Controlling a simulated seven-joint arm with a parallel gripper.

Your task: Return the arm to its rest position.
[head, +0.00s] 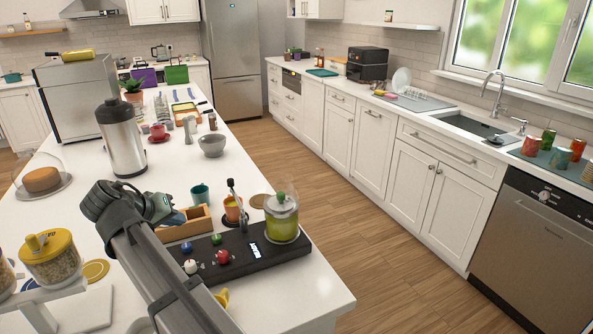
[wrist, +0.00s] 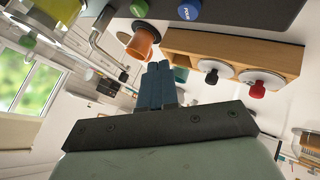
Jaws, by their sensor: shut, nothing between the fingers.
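My arm reaches in from the bottom of the head view over the white counter (head: 318,292). My gripper (head: 178,217) is above the counter beside the wooden box, its tip partly hidden by distance and overlap. In the wrist view the two blue-grey fingers (wrist: 160,82) are together, with nothing between them. The wooden box (head: 201,220) also shows in the wrist view (wrist: 235,45), where dark and red knobs stick out of it. An orange cup (head: 232,209) stands to the right of the gripper, and it also shows in the wrist view (wrist: 143,42).
A black console (head: 245,262) with coloured knobs and a glass jar (head: 282,222) stands right of my arm. A steel dispenser (head: 122,140), a glass-domed loaf (head: 42,180) and a yellow-lidded jar (head: 52,262) are nearby. A teal cup (head: 200,193) stands behind the box.

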